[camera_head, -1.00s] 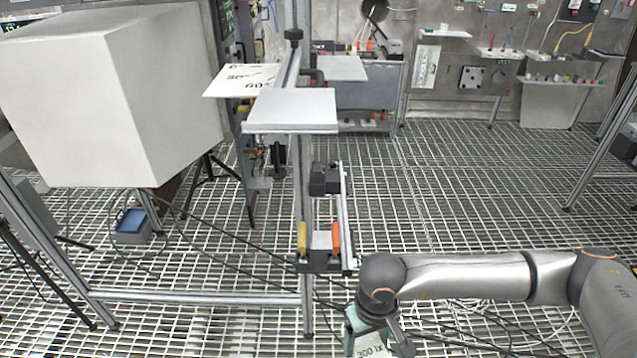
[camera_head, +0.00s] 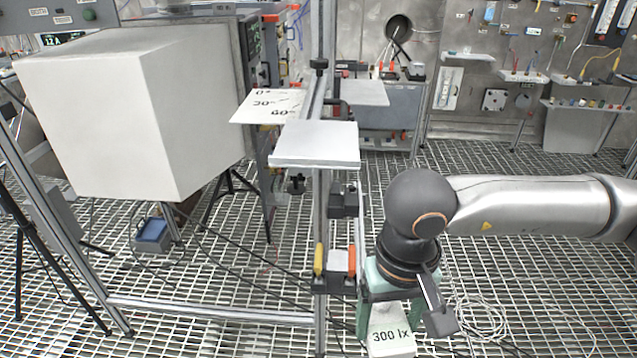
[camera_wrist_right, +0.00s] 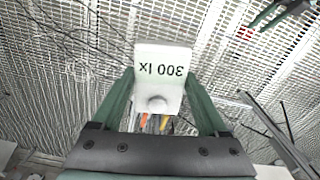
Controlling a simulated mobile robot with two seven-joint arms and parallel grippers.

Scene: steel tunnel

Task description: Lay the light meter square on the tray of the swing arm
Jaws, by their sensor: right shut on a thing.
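The light meter (camera_head: 391,340) is a pale block marked "300 lx". My right gripper (camera_head: 389,312) is shut on it, green fingers on both sides, low at the bottom of the head view. In the right wrist view the light meter (camera_wrist_right: 160,68) sits between the fingertips, its label upside down. The swing arm's tray (camera_head: 315,143) looks to be the flat, empty grey-white plate beside the upright post, above and left of the gripper. A dark green pronged shape (camera_wrist_right: 282,12) at the wrist view's top right may be my left gripper; its opening is unclear.
A large white box (camera_head: 110,115) stands at left. An angle card (camera_head: 268,106) and another plate (camera_head: 364,92) lie behind the tray. The post (camera_head: 320,215) carries a bracket with yellow and orange handles (camera_head: 336,262). Cables lie on the grating floor.

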